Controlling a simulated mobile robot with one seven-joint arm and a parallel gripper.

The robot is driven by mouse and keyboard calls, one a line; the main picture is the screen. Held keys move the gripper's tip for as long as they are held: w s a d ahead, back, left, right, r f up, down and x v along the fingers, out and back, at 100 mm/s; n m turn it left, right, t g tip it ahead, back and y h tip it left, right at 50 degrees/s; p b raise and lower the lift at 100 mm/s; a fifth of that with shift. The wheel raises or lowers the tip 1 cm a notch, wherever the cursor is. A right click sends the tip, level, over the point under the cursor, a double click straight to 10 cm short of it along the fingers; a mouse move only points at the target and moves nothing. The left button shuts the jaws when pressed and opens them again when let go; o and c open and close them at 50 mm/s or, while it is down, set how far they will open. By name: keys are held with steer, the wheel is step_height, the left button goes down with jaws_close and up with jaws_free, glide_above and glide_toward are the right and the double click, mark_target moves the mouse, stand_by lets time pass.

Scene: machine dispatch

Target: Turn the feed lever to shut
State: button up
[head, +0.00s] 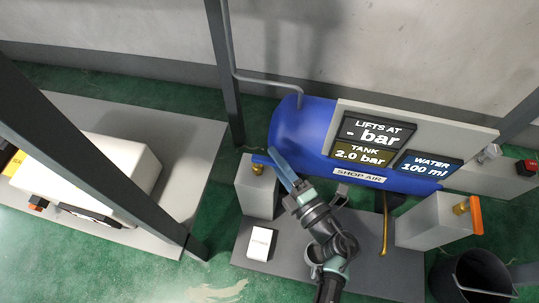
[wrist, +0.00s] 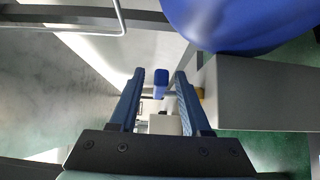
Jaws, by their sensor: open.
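A blue lever (head: 259,159) sits on a brass valve on top of the left grey block (head: 257,190). An orange lever (head: 476,215) hangs on a brass valve at the right grey block (head: 428,226). No readable label tells which is the feed lever. My gripper (head: 276,160) is open, its blue fingers reaching to the blue lever. In the wrist view my gripper (wrist: 160,74) has the blue lever's end (wrist: 161,80) showing between its fingers. I cannot tell whether they touch it. My fingers partly cover the lever in the head view.
A blue tank (head: 300,125) stands behind, with a panel (head: 412,126) reading tank 2.0 bar and water 100 ml. A dark upright post (head: 226,75) stands left of the tank. A white box (head: 261,243) lies on the plate. A dark bucket (head: 470,285) is at right.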

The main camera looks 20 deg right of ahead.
steer(key=shift+w+a+b, duration=0.15)
steer(key=shift+w+b, duration=0.1)
steer(key=shift+w, duration=0.55)
steer(key=shift+w+a+b, duration=0.15)
steer(key=shift+w+b, duration=0.1)
steer(key=shift+w, duration=0.5)
jaws_close()
